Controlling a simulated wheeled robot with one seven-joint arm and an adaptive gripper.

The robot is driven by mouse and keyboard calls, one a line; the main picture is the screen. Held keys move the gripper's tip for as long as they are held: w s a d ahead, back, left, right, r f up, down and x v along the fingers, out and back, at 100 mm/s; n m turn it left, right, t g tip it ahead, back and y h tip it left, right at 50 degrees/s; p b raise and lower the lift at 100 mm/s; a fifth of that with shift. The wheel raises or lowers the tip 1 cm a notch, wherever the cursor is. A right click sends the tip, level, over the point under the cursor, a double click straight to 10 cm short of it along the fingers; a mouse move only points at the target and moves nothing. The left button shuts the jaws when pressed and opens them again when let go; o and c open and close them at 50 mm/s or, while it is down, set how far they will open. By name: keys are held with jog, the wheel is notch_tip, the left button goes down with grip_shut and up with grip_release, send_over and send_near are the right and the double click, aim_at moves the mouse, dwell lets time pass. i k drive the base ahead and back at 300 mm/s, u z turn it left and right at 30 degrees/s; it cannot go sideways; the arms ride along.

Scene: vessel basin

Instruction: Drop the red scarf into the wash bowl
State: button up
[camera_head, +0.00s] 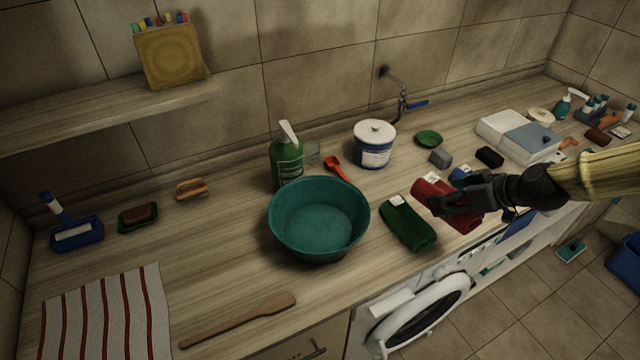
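The red scarf (464,222) lies folded on the counter at the right, near its front edge, with a small pale label on its far end. My gripper (442,203) reaches in from the right, over the red scarf, and its dark fingers hide part of it. I cannot tell whether the fingers touch the scarf or how far apart they are. The wash bowl (315,245) is a round teal basin in the middle of the counter, left of the scarf, and looks empty inside.
A folded green cloth (409,226) lies between the bowl and the red scarf. A green pump bottle (286,160), a red scoop (336,168) and a white tub (374,145) stand behind the bowl. A wooden spoon (240,318) and striped towel (95,318) lie front left.

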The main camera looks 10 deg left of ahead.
aim_at(316, 225)
jog(key=k, duration=0.45)
jog(key=z, duration=1.6)
jog(key=i, duration=0.6)
jog(key=u, duration=2.75)
